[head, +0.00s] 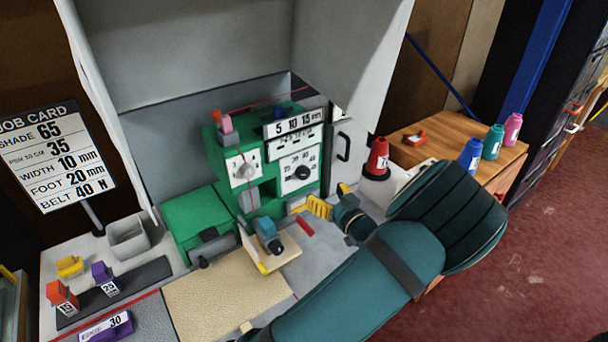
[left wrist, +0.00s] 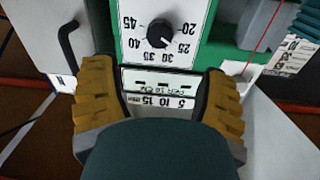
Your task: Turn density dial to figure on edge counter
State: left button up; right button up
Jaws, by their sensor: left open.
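The density dial (head: 302,172) is a black knob on a white numbered plate on the green machine. In the left wrist view the dial (left wrist: 160,33) has numbers 20 to 45 around it; its small white mark seems to point near 25 to 30. My left gripper (head: 324,198) has yellow fingers spread open and empty, just below and right of the dial plate, apart from it. In the left wrist view the knob is beyond the open fingertips (left wrist: 161,74). The edge counter (head: 106,327), a purple block at front left, reads 30. My right gripper is out of view.
The green machine (head: 196,212) carries a second dial (head: 246,170) and a 5-10-15 scale. A job card (head: 56,155) stands left. A red cone (head: 377,157) stands right of the machine. Colored bottles (head: 470,156) stand on a wooden cabinet. A blue-and-black tool (head: 267,235) is in front.

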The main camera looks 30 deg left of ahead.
aim_at(305, 174)
pick_arm(q)
jog(key=b+x, duration=0.1)
jog(key=x, duration=0.9)
jog(key=shift+w+a, duration=0.15)
jog(key=c, duration=1.2)
